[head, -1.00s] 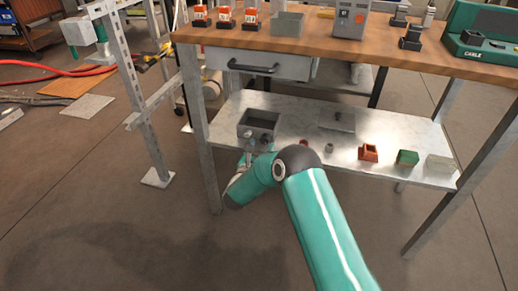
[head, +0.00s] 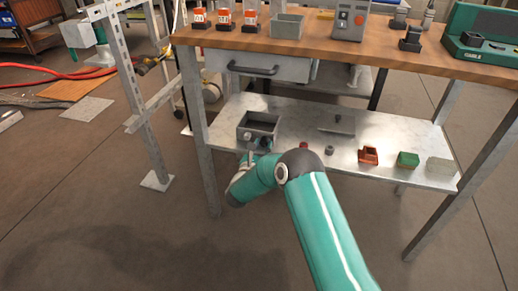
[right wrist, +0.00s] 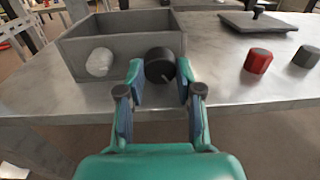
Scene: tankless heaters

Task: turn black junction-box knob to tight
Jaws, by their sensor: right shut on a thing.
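The junction box (right wrist: 110,50) is a grey open-topped box on the metal lower shelf; it also shows in the head view (head: 243,133). Its front carries the black knob (right wrist: 159,62) on the right and a pale grey knob (right wrist: 99,62) on the left. A thin light line on the black knob points down and right. My right gripper (right wrist: 160,76) is shut on the black knob, one finger on each side. In the head view, my right gripper (head: 259,148) is small at the box front, and the black knob is hard to make out. My left gripper is out of view.
A grey lid with a handle (right wrist: 258,22), a red knob (right wrist: 258,61) and a dark grey knob (right wrist: 306,57) lie right of the box. Farther right are small orange (head: 368,155) and green (head: 407,159) parts. The wooden bench top (head: 300,45) and a drawer overhang the shelf.

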